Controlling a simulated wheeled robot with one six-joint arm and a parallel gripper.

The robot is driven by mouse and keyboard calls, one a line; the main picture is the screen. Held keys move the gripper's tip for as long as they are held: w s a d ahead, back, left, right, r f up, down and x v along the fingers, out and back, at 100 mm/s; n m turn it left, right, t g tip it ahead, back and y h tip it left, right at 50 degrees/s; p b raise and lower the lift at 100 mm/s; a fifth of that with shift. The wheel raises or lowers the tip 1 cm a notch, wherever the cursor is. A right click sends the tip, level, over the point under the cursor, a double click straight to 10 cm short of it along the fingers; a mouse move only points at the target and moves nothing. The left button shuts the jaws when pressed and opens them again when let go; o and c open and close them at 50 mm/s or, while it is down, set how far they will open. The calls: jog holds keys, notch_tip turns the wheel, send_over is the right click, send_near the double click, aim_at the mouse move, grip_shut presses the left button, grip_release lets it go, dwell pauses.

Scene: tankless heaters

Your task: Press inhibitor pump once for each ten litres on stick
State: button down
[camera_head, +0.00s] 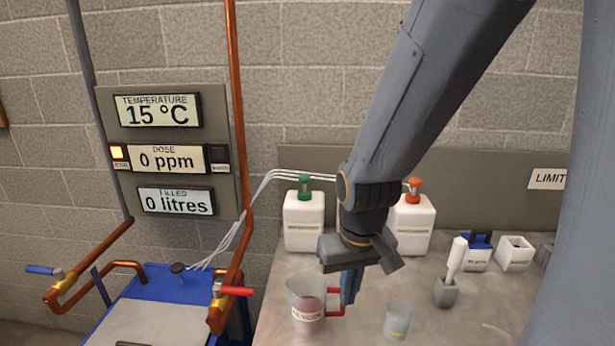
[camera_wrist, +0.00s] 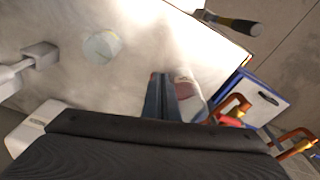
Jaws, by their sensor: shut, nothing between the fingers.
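A white pump bottle with a green top (camera_head: 304,222) stands at the back of the bench, left of my arm. A similar bottle with an orange top (camera_head: 414,226) stands partly behind my arm. I cannot read their labels, so I cannot tell which is the inhibitor. My gripper (camera_head: 348,290) points down, shut and empty, close to the red handle of a clear labelled jug (camera_head: 304,312). Whether they touch is unclear. In the wrist view the shut fingers (camera_wrist: 161,90) are beside the jug (camera_wrist: 186,88). A white-handled tool (camera_head: 456,259) stands in a grey block; no marked stick is clearly identifiable.
The panel (camera_head: 158,160) reads 15 °C, 0 ppm and 0 litres. A glass beaker (camera_head: 397,320) stands right of the jug. Small white containers (camera_head: 515,252) sit at the back right. A blue tank (camera_head: 165,290) with copper pipes is on the left.

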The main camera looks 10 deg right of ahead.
jog(key=w+d+r+n+t+h+p, duration=0.1)
jog(key=w+r+n, duration=0.3)
jog(key=w, duration=0.2)
jog(key=w+r+n+t+p, duration=0.1)
jog(key=w+r+n+t, duration=0.2)
jog(key=w, duration=0.4)
jog(key=w+d+r+n+h+p, duration=0.1)
jog(key=w+r+n+p, duration=0.1)
jog(key=w+r+n, duration=0.3)
notch_tip(320, 180, up, 10)
jog(key=n+t+p, duration=0.2)
jog(key=n+t, duration=0.2)
jog(key=n, duration=0.9)
send_over(305, 179)
jog(key=shift+w, duration=0.15)
jog(key=shift+f, duration=0.1)
notch_tip(305, 179, down, 9)
jog(key=b, duration=0.9)
jog(key=shift+r, duration=0.2)
jog(key=shift+f, duration=0.1)
jog(key=shift+f+b, duration=0.3)
jog(key=shift+b, duration=0.2)
